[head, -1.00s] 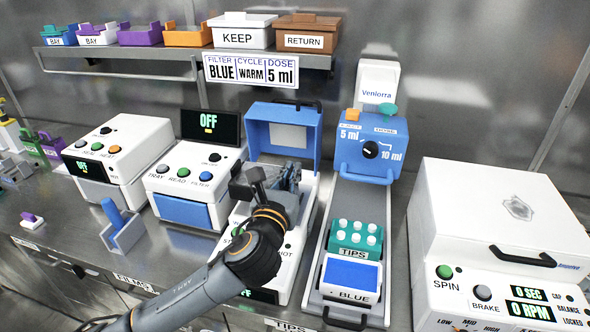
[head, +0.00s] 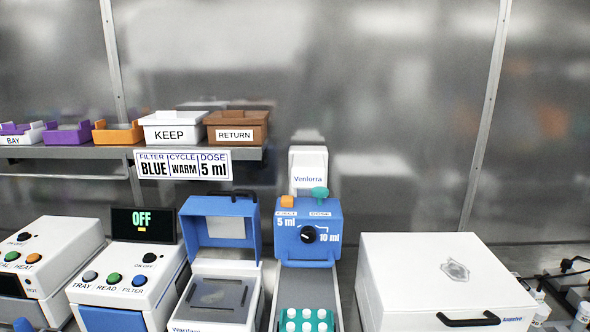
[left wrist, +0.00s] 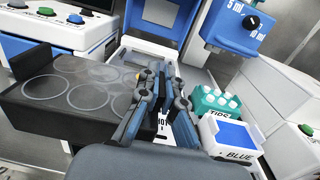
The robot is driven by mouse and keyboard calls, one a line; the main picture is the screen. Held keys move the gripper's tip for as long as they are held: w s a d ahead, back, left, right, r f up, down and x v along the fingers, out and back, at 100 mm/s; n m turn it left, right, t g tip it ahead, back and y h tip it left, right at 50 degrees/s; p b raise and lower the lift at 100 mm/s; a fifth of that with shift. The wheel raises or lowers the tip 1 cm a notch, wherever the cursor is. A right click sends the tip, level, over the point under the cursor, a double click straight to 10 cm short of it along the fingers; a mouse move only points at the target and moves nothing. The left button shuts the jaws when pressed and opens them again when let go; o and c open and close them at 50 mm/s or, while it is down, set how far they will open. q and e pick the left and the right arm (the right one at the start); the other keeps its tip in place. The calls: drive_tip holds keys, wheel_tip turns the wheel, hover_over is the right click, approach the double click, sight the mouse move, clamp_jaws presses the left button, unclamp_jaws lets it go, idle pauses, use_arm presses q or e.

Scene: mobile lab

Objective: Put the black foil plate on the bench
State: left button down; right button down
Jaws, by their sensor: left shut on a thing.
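The black foil plate (left wrist: 70,85), a dark block with several round wells under a clear, shiny cover, fills the left of the left wrist view. My left gripper (left wrist: 152,105) is shut at the plate's right edge and holds it. The plate is in front of the white device with the open blue lid. I cannot tell its height over the bench. The head view shows neither my left gripper nor this plate. My right gripper is in neither view. The bench itself is mostly hidden behind the devices in the head view.
The blue-lidded device (head: 219,222) stands open, with a dark grey panel (head: 216,294) in its bed. The blue dosing unit (head: 308,234), teal tip rack (left wrist: 212,102) and tray marked BLUE (left wrist: 230,138) are to its right. A white spinner box (head: 440,280) stands far right; a shelf with boxes is above.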

use_arm(q)
drive_tip(key=shift+s+a+f, duration=0.2)
drive_tip(key=shift+s+f, duration=0.05)
drive_tip(key=shift+s, duration=0.1)
drive_tip(key=s+f, duration=0.3)
drive_tip(key=s, duration=0.5)
drive_tip(key=shift+a, duration=0.1)
